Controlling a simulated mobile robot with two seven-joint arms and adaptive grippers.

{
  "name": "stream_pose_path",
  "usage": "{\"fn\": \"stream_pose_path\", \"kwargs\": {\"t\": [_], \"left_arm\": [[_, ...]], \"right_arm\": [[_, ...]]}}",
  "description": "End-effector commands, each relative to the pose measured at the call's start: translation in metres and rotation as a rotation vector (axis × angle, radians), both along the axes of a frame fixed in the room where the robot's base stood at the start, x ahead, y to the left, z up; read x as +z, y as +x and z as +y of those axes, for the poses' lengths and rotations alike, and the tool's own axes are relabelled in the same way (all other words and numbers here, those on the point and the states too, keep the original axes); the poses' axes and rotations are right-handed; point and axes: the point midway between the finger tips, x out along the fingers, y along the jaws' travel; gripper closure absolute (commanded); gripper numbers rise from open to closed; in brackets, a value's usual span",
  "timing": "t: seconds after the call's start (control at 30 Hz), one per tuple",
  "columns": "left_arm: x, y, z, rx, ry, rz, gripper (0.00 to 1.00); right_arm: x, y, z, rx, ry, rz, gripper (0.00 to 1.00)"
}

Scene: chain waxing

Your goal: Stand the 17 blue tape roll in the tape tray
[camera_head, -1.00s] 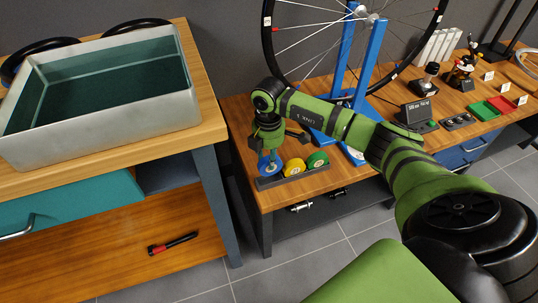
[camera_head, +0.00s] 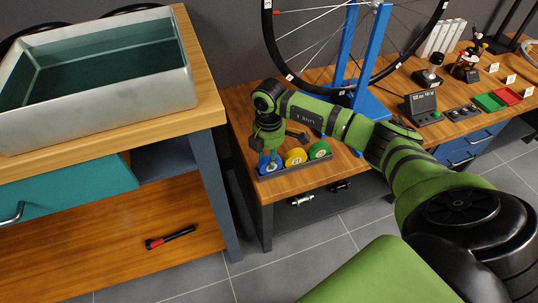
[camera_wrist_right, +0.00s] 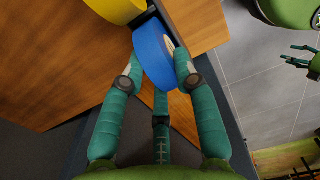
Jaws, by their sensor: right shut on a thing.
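The blue tape roll (camera_head: 264,167) is upright at the left end of the dark tape tray (camera_head: 300,172). Its lower edge seems to be down in the tray, but I cannot tell if it touches the bottom. My right gripper (camera_head: 269,155) is above it, pointing down. In the right wrist view the fingers of my right gripper are shut on the blue roll (camera_wrist_right: 153,55), one on each side. A yellow roll (camera_head: 296,157) and a green roll (camera_head: 319,150) stand beside it in the tray. My left gripper (camera_wrist_right: 287,53) shows small at the wrist view's right edge, fingers apart.
The tray sits near the front left corner of the wooden bench (camera_head: 345,168). The blue wheel stand (camera_head: 373,50) with its wheel is behind my arm. A metal tank (camera_head: 100,100) stands on the left bench, across a gap. Bare bench lies right of the tray.

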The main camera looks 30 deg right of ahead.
Motion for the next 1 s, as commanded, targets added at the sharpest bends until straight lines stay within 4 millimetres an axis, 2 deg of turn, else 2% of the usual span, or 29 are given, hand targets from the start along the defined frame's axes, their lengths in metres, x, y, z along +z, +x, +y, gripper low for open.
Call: {"fn": "stream_pose_path", "kwargs": {"t": [0.07,0.1,0.13,0.17,0.57,0.67,1.0], "left_arm": [[0.000,-0.001,0.000,0.000,0.000,0.002,0.41],[0.000,-0.001,0.000,0.000,0.001,0.003,0.41],[-0.001,-0.002,0.000,0.000,0.000,0.004,0.41],[-0.001,-0.003,0.000,0.000,0.000,0.006,0.41],[-0.006,-0.017,-0.003,0.003,-0.002,0.031,0.41],[-0.005,-0.015,-0.002,0.002,-0.002,0.028,0.41],[-0.004,-0.012,-0.001,0.001,0.000,0.022,0.41]], "right_arm": [[0.000,0.000,0.000,0.000,0.000,0.000,1.00],[0.000,0.000,0.000,0.000,0.000,0.000,0.62],[0.000,0.000,0.000,0.000,0.000,0.000,0.50],[0.000,0.000,0.000,0.000,0.000,0.000,0.42],[0.005,0.001,0.000,0.000,0.002,-0.001,0.42],[0.017,0.001,0.000,-0.001,0.001,-0.003,0.42],[0.088,0.002,0.000,0.000,0.000,-0.004,0.42]]}}
